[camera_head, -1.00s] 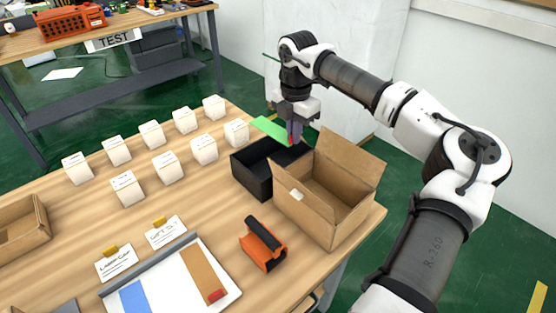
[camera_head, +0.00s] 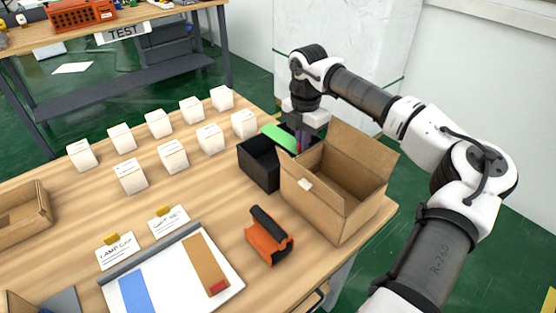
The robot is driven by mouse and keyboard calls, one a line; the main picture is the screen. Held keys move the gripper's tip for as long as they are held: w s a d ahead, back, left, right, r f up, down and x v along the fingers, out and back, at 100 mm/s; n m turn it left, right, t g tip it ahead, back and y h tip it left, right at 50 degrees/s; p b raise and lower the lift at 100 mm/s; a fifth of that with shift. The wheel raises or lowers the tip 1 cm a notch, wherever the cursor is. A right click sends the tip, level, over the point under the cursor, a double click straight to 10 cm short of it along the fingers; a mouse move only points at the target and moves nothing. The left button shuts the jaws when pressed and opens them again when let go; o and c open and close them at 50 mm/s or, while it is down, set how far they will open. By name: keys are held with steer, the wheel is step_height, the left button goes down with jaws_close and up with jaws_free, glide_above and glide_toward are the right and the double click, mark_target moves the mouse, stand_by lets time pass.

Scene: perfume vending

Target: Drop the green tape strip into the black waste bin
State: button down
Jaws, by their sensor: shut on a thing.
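My gripper (camera_head: 300,142) is shut on the green tape strip (camera_head: 279,138), holding it near its right end, where a little red shows. The strip sticks out to the left of the fingers, over the back part of the black waste bin (camera_head: 258,166). The bin stands on the table, left of an open cardboard box. The fingertips are partly hidden by the box flap, and I cannot tell how far down into the bin they reach.
The open cardboard box (camera_head: 342,206) stands close to the bin's right, flaps raised. An orange and black tape dispenser (camera_head: 268,238) lies in front. White boxes (camera_head: 210,138) stand in rows on the left. A white board (camera_head: 222,268) holds blue and brown strips.

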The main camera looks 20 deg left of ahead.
steer(key=c, duration=1.5)
jaws_free()
steer(key=shift+r, duration=0.15)
step_height(320, 180, up, 14)
steer(key=shift+f+b, duration=0.2)
steer(key=shift+b, duration=0.75)
steer(key=shift+f, duration=0.1)
